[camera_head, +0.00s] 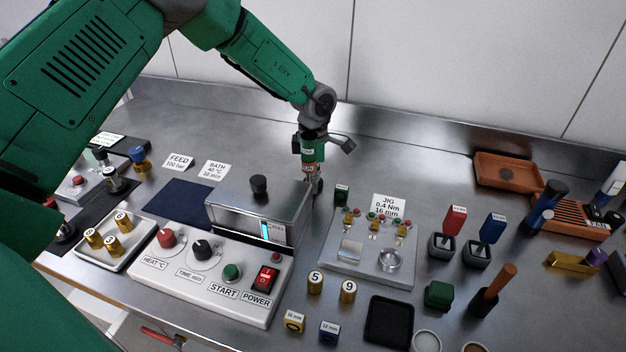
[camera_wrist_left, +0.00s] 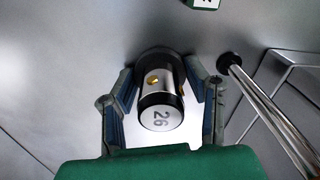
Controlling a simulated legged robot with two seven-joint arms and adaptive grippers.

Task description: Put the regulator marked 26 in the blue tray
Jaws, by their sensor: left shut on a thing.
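The regulator marked 26 (camera_wrist_left: 161,108) is a black and silver cylinder with its numbered end toward the left wrist camera. My left gripper (camera_wrist_left: 160,105) has its fingers on both sides of it and is shut on it. In the head view the left gripper (camera_head: 313,184) points down just behind the right end of the metal bath box (camera_head: 255,212); I cannot make out the regulator there. A dark blue rectangle (camera_head: 186,203) lies left of the bath; I cannot tell if it is a tray. My right gripper is not in view.
The control panel (camera_head: 205,278) stands in front of the bath. A jig plate (camera_head: 345,268) is right of the gripper, with a small green block (camera_head: 341,192) behind it. A black tray (camera_head: 376,334) and an orange tray (camera_head: 487,172) are farther right.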

